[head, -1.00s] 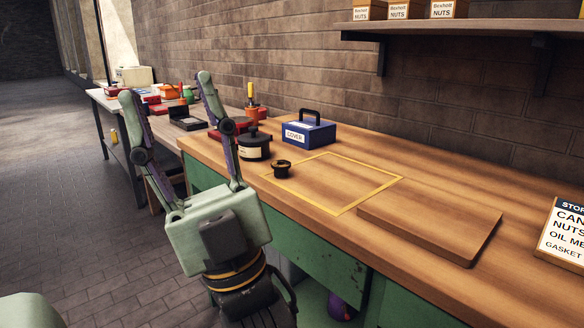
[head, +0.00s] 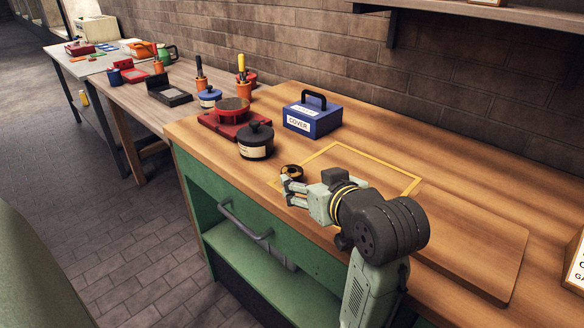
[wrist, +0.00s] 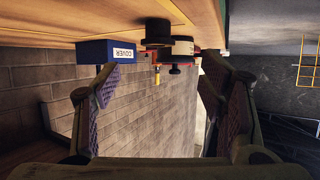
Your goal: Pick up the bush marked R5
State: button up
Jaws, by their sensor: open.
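A small dark bush (head: 292,172) with a brassy top stands at the left corner of the yellow outline on the bench; no R5 mark is readable. In the wrist view, which is upside down, a dark short cylinder that looks like the bush (wrist: 157,29) shows beyond and between the fingers. My gripper (head: 288,189) is low over the bench, just on the near side of the bush, its fingers pointing toward it. The wrist view shows my gripper (wrist: 163,77) open with nothing between the pads. I cannot tell whether a finger touches the bush.
A black lidded pot (head: 256,141) stands behind and left of the bush. A blue COVER box (head: 312,118) stands farther back. A red block (head: 222,124) is behind the pot. A wooden board (head: 480,245) lies to the right. The outlined area (head: 408,177) looks mostly clear.

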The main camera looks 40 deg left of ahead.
aim_at(293, 172)
jog(key=x, duration=0.4)
jog(key=shift+a+f+p, duration=0.1)
jog(key=shift+f+p, duration=0.05)
jog(key=shift+p, duration=0.2)
jog(key=shift+p+x, duration=0.65)
jog(key=shift+x, duration=2.1)
jog(key=shift+w, duration=0.2)
jog(key=shift+c, duration=0.4)
jog(key=c, duration=1.4)
jog(key=shift+r, duration=0.3)
